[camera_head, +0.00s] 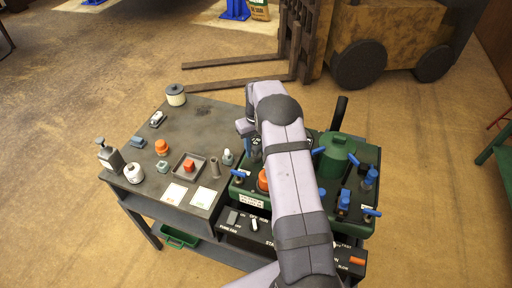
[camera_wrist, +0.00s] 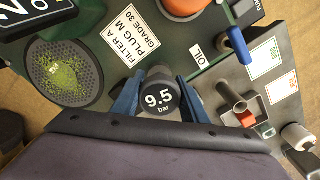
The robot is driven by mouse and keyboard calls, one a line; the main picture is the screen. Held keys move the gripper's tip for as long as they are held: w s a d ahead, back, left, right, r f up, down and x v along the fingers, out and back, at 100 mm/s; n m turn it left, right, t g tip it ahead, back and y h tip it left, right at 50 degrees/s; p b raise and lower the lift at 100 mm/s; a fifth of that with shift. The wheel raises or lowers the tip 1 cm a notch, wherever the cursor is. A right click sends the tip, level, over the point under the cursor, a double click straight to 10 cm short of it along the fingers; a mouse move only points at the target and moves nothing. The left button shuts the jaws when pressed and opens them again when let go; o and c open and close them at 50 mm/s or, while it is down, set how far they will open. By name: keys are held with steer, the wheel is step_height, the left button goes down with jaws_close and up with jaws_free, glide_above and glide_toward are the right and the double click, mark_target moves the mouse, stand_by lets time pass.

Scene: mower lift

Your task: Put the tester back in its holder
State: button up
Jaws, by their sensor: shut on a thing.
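The tester, a dark round gauge reading 9.5 bar (camera_wrist: 160,100), sits between the blue fingers of my gripper (camera_wrist: 158,88) in the wrist view. My gripper is shut on it, over the green machine. In the head view my gripper (camera_head: 246,130) is partly hidden by my arm, and the tester cannot be made out clearly. A short grey upright tube, which looks like the holder (camera_head: 215,168), stands on the bench left of the machine. It also shows right of the tester in the wrist view (camera_wrist: 232,98), apart from it.
The green machine (camera_head: 334,154) carries blue levers. The back of the bench is fairly clear.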

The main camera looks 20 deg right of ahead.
steer(key=shift+f+b, duration=0.35)
steer(key=shift+f, duration=0.35)
steer(key=o, duration=1.2)
steer(key=shift+o, duration=0.2)
steer(key=shift+r+p, duration=2.6)
steer(key=shift+r, duration=1.45)
